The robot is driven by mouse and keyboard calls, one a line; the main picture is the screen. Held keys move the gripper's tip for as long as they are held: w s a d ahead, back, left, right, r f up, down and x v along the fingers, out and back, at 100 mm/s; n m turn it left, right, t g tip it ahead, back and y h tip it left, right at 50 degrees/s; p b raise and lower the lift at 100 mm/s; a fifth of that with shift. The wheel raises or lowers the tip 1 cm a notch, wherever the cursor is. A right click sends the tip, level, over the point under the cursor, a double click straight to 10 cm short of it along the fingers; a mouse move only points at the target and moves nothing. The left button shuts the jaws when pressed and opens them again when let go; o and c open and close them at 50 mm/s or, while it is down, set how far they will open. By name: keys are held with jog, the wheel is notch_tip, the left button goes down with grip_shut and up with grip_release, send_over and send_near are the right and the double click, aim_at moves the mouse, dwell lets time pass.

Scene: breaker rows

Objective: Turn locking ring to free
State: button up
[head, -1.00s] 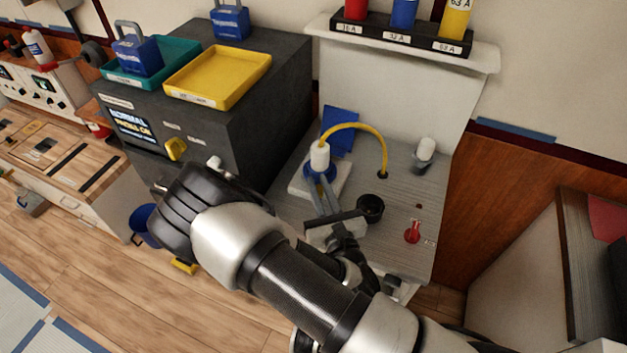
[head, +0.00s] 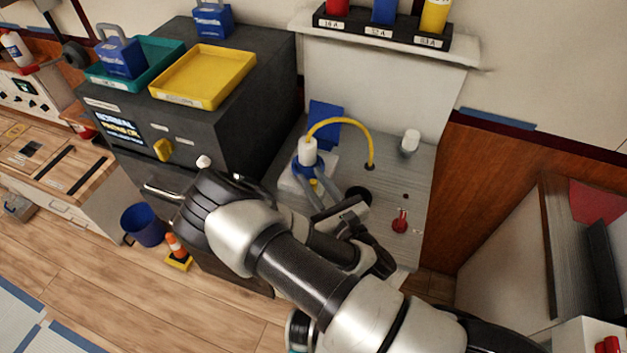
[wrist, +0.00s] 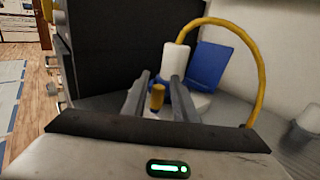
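The blue locking ring (head: 297,168) sits around the foot of a white plug (head: 308,148) on a pale base plate on the grey bench. A yellow cable arches from the plug. A short yellow peg (wrist: 157,97) stands at the ring's near side. My gripper (head: 317,188) reaches the ring from the near side. In the wrist view its two grey fingers (wrist: 157,92) are apart, with the yellow peg between them. Small gaps seem to show beside the peg. The fingers and peg hide part of the ring.
A blue panel (head: 325,122) stands behind the plug. A dark round cup (head: 358,195), a red switch (head: 400,222) and a white cylinder (head: 410,142) are to the right. The dark cabinet (head: 240,110) rises close on the left.

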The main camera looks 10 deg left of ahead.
jog(key=shift+o, duration=0.6)
jog(key=shift+s+d, duration=0.25)
jog(key=v, duration=0.5)
jog(key=shift+s+d+f, duration=0.1)
jog(key=shift+s+d, duration=0.05)
jog(key=shift+s, duration=0.15)
jog(key=shift+s+d, duration=0.4)
jog(key=shift+d, duration=0.05)
